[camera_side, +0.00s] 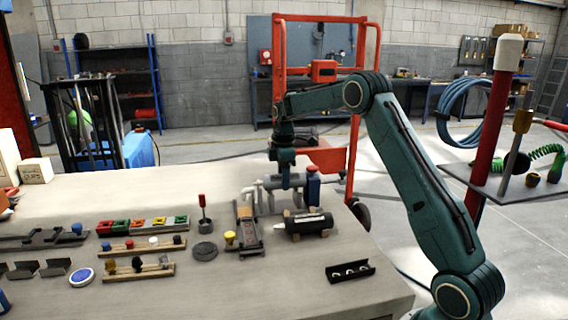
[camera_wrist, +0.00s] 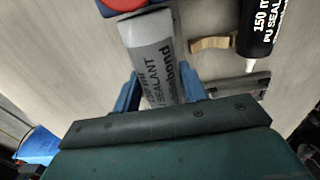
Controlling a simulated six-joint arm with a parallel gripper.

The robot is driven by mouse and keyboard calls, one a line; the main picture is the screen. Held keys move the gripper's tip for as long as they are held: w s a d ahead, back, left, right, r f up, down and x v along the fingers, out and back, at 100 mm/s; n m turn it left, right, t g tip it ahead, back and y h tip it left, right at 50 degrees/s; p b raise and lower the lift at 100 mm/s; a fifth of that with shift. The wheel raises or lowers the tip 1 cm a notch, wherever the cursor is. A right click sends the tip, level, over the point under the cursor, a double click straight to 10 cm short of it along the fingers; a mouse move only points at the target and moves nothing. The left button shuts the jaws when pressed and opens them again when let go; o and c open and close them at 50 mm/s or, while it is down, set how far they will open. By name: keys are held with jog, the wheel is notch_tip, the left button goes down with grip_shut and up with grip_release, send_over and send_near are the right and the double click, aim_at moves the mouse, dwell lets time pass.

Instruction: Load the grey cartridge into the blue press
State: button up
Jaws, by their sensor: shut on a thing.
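The grey cartridge (camera_side: 270,183), with dark sealant lettering, lies level between the jaws of my gripper (camera_side: 286,180). In the wrist view, the cartridge (camera_wrist: 154,55) runs up from between the two blue fingers of my gripper (camera_wrist: 160,92), which is shut on its sides. Its lower end is hidden by my gripper. A blue upright body with a red top, seemingly the blue press (camera_side: 313,186), stands at the cartridge's right end. Its blue and red parts (camera_wrist: 122,4) show at the wrist view's top edge, cut off. I cannot tell whether cartridge and press touch.
A black cartridge (camera_side: 308,224) rests on wooden cradles in front. A slide fixture with a yellow knob (camera_side: 230,238) stands left of it. A black tray (camera_side: 350,271) lies near the table's front right. Racks of small parts (camera_side: 140,246) fill the left. The table's front centre is clear.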

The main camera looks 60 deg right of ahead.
jog(key=shift+f, duration=0.9)
dwell(2.4)
jog(key=o, duration=1.6)
jog(key=shift+r, duration=0.15)
jog(key=shift+r, duration=2.85)
